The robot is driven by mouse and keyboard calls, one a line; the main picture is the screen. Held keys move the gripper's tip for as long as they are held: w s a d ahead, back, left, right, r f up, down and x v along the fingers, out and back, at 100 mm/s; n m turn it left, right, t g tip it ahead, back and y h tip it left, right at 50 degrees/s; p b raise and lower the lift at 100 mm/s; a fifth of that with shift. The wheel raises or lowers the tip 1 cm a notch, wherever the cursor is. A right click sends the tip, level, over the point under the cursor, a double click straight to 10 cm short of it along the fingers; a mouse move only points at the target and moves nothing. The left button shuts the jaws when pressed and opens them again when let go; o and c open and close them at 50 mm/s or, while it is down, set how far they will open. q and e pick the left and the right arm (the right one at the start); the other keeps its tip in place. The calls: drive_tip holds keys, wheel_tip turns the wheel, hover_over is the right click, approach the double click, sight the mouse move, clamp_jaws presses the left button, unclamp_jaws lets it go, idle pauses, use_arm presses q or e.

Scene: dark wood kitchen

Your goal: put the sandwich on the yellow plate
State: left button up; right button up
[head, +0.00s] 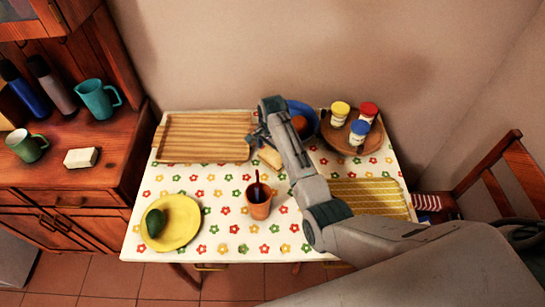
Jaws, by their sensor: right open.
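The yellow plate (187,228) lies at the front left of the table, with a dark green avocado-like item (156,222) on its left part. A small pale tan wedge (270,157), which looks like the sandwich, lies on the flowered cloth near the middle, partly covered by my right arm. My right gripper (257,139) is open just behind the wedge, close to the striped board's right edge. The arm hides some of the gripper, and I cannot tell whether it touches the wedge. My left gripper is not in view.
An orange cup (259,207) with a dark utensil stands between plate and arm. A wooden board (203,143) lies behind left, a blue bowl (309,113) behind the arm. A round tray (371,145) with jars and a yellow mat (368,192) are right. A chair (500,170) stands beside the table.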

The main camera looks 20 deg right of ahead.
drive_tip(key=shift+s+f, duration=0.1)
drive_tip(key=shift+f, duration=1.2)
drive_tip(key=shift+d, duration=0.1)
drive_tip(key=c, duration=0.7)
drive_tip(key=shift+c, duration=0.2)
drive_tip(key=shift+r, duration=0.15)
